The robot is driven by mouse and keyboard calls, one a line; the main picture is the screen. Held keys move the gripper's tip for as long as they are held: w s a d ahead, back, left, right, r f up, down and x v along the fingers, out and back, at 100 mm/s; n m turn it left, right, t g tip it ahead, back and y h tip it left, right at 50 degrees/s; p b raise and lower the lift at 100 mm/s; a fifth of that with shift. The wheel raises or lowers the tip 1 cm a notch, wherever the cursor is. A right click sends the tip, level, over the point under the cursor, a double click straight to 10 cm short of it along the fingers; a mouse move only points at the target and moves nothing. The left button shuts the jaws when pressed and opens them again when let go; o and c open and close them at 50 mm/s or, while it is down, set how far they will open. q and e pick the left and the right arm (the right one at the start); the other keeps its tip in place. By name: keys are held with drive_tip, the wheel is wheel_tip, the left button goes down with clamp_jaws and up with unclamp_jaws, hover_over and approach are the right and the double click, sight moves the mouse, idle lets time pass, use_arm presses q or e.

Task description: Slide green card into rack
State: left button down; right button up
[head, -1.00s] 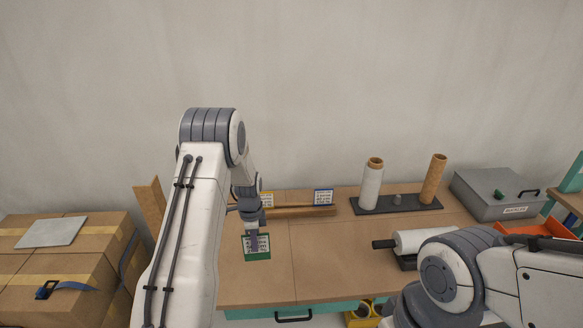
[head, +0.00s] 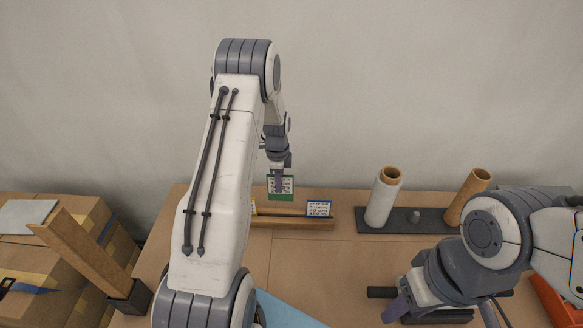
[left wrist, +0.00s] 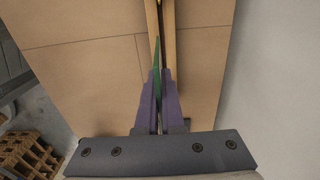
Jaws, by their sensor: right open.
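The green card (head: 286,193) is upright in my left gripper (head: 279,183), which is shut on it. In the head view the card stands just above or behind the wooden rack (head: 290,223); I cannot tell whether it touches. In the left wrist view the card (left wrist: 156,56) shows nearly edge-on between the fingers (left wrist: 160,98), beside and roughly in line with the rack (left wrist: 168,45). My right gripper (head: 397,303) is open, low at the right.
Right of the rack, a dark base (head: 414,217) carries a white roll (head: 383,197) and a brown tube (head: 467,196). A wooden post (head: 85,255) leans at the left, near cardboard boxes (head: 30,258). The table (head: 345,262) in front of the rack is clear.

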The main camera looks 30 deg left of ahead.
sight(279, 195)
use_arm(q)
drive_tip(key=f+b, duration=0.1)
drive_tip(key=f, duration=0.1)
drive_tip(key=f+b, duration=0.3)
drive_tip(key=f, duration=0.1)
drive_tip(key=shift+w+f, duration=0.1)
drive_tip(key=shift+w, duration=0.25)
drive_tip(key=shift+s+a, duration=0.1)
drive_tip(key=shift+a, duration=0.1)
idle(0.8)
drive_tip(key=shift+f, duration=0.1)
drive_tip(key=shift+f+b, duration=1.8)
drive_tip(key=shift+f, duration=0.45)
drive_tip(key=shift+f+b, duration=0.45)
drive_tip(key=shift+f, duration=0.15)
drive_tip(key=c, duration=0.6)
unclamp_jaws()
